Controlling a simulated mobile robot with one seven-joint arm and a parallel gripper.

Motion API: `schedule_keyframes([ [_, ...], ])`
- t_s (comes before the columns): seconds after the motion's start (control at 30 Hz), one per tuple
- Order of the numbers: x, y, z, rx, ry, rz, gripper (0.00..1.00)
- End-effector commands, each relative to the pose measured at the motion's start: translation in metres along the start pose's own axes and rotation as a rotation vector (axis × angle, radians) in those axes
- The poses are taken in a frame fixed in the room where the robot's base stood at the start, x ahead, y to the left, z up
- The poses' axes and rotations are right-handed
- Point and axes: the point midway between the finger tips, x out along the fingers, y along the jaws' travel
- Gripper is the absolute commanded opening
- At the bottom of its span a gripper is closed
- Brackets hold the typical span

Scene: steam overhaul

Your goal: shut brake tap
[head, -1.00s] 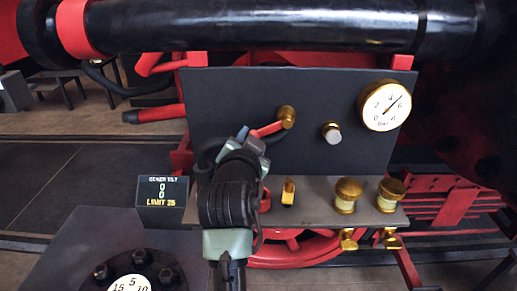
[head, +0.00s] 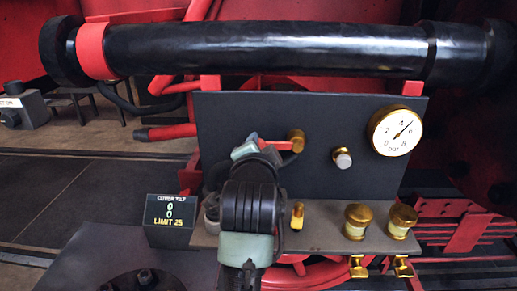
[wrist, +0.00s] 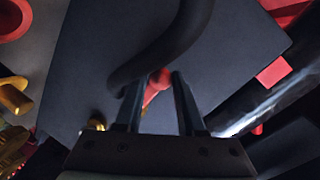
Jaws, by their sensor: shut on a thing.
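The brake tap has a brass body (head: 297,139) on the upper part of the dark upright panel. Its red handle (head: 281,145) points left from the body and lies about level. My gripper (head: 256,145) is at the left, outer end of the handle and is shut on it. In the wrist view, the red handle (wrist: 156,86) shows between my two fingers (wrist: 155,100). A dark curved hose (wrist: 165,50) crosses in front and hides part of the handle and one finger.
A round pressure gauge (head: 396,131) and a small pale knob (head: 342,159) are right of the tap. Brass knobs (head: 358,220) stand on the grey shelf (head: 325,232) below. A thick black pipe (head: 265,48) runs above the panel. A tilt display (head: 170,219) sits at left.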

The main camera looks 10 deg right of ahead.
Motion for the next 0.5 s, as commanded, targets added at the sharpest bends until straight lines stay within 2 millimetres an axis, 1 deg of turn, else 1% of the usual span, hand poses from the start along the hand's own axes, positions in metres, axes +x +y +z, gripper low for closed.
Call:
schedule_keyframes([
  [0.03, -0.0023, -0.0085, -0.0052, -0.002, 0.013, -0.02, 0.0],
  [0.27, -0.0023, -0.0081, -0.0058, -0.003, 0.015, -0.019, 0.0],
  [0.3, -0.0023, -0.008, -0.0059, -0.002, 0.015, -0.019, 0.45],
  [0.37, -0.0022, -0.0076, -0.0061, -0.002, 0.015, -0.018, 0.56],
  [0.4, -0.0021, -0.007, -0.0061, -0.002, 0.015, -0.017, 0.63],
  [0.43, -0.0019, -0.0065, -0.006, -0.001, 0.015, -0.016, 0.66],
  [0.5, -0.0016, -0.0054, -0.0054, -0.001, 0.013, -0.013, 0.66],
])
